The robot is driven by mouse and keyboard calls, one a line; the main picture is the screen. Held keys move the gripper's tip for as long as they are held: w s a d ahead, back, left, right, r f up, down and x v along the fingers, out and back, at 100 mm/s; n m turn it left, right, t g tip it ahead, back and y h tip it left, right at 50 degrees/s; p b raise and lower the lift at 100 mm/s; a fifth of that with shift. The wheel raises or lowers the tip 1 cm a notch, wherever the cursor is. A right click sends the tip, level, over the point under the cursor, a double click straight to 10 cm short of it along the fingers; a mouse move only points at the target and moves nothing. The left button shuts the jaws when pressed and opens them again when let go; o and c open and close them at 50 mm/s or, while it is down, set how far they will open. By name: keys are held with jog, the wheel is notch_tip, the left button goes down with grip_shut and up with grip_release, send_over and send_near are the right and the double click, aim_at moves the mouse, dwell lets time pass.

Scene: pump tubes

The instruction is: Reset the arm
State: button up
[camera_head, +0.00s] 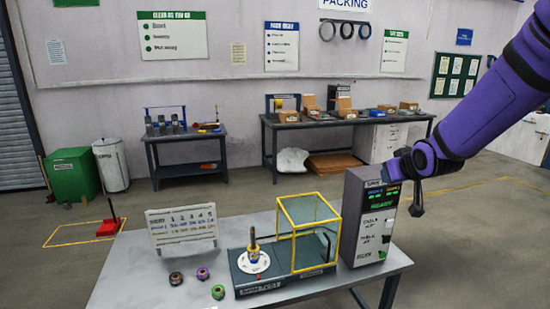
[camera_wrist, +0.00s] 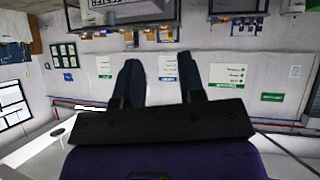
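My purple arm (camera_head: 480,105) reaches in from the upper right in the head view. My gripper (camera_head: 417,206) hangs beside the upper right of the grey control box, apart from the tubes. In the wrist view, the two dark fingers of my gripper (camera_wrist: 158,62) stand apart with nothing between them. The grey control box (camera_head: 365,220) stands at the right of the table and shows green lettering. A machine with a yellow-framed clear guard (camera_head: 308,232) and a white disc with a brown post (camera_head: 254,262) is left of it.
Several small coloured rings (camera_head: 203,273) lie on the table's front left. A number board (camera_head: 182,225) stands behind them. The grey table (camera_head: 130,270) has bare surface at its left. Two benches stand along the back wall, with open floor (camera_head: 450,260) to the right.

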jog(key=s+r+m+g, duration=0.1)
jog(key=s+r+g, duration=0.2)
jog(key=s, duration=1.4)
jog(key=s+r+m+g, duration=0.1)
jog(key=s+r, duration=0.5)
jog(key=s, duration=1.1)
jog(key=shift+s+a+g, duration=0.3)
jog(key=shift+s+g, duration=0.05)
jog(key=shift+g, duration=0.55)
